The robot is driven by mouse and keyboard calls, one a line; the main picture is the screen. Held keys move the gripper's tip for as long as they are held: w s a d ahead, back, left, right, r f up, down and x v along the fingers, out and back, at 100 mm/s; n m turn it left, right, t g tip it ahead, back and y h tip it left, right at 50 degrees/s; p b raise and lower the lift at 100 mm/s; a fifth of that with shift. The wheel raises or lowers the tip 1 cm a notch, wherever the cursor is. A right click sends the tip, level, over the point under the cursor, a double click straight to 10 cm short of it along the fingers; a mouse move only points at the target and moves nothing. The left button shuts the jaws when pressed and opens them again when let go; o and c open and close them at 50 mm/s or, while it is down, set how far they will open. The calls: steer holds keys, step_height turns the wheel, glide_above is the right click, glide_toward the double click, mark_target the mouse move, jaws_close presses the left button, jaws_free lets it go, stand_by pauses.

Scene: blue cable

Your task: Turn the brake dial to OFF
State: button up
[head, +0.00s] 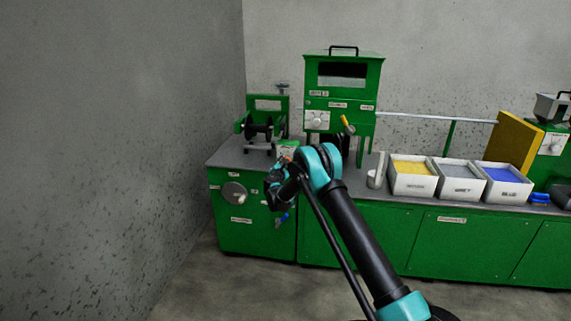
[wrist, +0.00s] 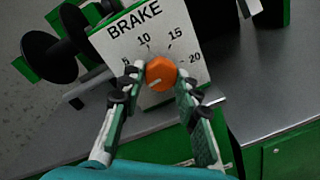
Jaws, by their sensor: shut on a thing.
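The brake dial (wrist: 161,73) is an orange round knob on a white plate (wrist: 181,44) marked BRAKE, with 5, 10, 15 and 20 along its upper arc. A pale mark on the knob points to the lower left. No OFF label is legible. My gripper (wrist: 160,77) has one finger on each side of the knob and is shut on it. In the head view my arm reaches to the left end of the bench, and the dial cannot be made out clearly there.
Black spools (wrist: 46,57) stand left of the plate in the wrist view. The grey bench top (head: 350,179) sits on green cabinets. A tall green machine (head: 343,85) stands behind my arm. White bins (head: 413,187) of coloured material stand to the right.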

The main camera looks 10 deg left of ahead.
steer(key=shift+f+n, duration=0.1)
steer(key=shift+n, duration=0.3)
steer(key=o, duration=1.2)
steer(key=shift+c, duration=0.2)
steer(key=s+a, duration=0.1)
steer(key=s, duration=1.1)
steer(key=shift+r, duration=0.25)
steer(key=shift+a, duration=0.1)
